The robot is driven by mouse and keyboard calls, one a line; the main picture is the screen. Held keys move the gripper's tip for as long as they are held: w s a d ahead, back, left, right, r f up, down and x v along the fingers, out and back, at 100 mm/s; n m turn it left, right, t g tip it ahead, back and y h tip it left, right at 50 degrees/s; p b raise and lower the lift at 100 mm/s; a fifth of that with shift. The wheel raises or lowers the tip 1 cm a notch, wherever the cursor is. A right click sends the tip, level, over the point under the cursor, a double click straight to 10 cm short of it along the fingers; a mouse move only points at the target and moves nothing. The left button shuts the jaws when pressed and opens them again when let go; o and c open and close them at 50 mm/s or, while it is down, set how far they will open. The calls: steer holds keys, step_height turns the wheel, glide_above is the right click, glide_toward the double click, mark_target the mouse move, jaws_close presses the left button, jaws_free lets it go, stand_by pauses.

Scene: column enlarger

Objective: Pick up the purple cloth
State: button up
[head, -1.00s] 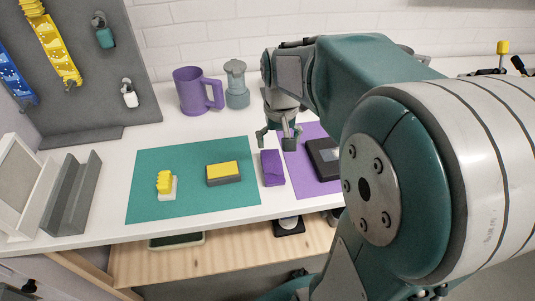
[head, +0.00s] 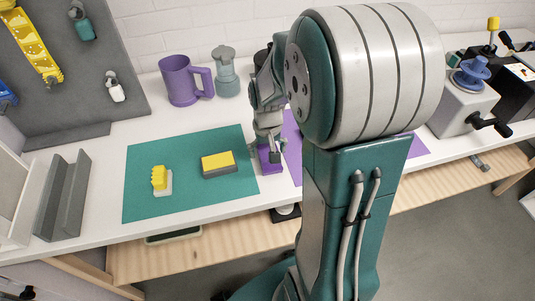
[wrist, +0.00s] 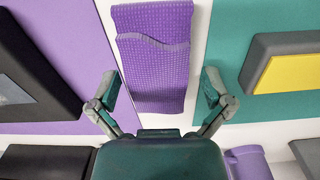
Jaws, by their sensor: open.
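The purple cloth (wrist: 155,80) is a folded, textured piece lying on the white table between the teal mat and the purple mat. In the head view the cloth (head: 269,159) is partly hidden behind my gripper (head: 267,151). In the wrist view my gripper (wrist: 158,95) is open, with one finger on each side of the cloth's near part. The fingers stand apart from its edges, and nothing is held. I cannot tell exactly how high the fingertips are above the table.
A dark box (wrist: 30,80) lies on the purple mat (wrist: 70,40). A purple mug (head: 180,82) and a teal moka pot (head: 226,72) stand behind.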

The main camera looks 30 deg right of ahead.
steer(key=shift+d+f, duration=0.1)
steer(key=shift+f, duration=0.05)
steer(key=c, duration=1)
steer(key=shift+o, duration=0.2)
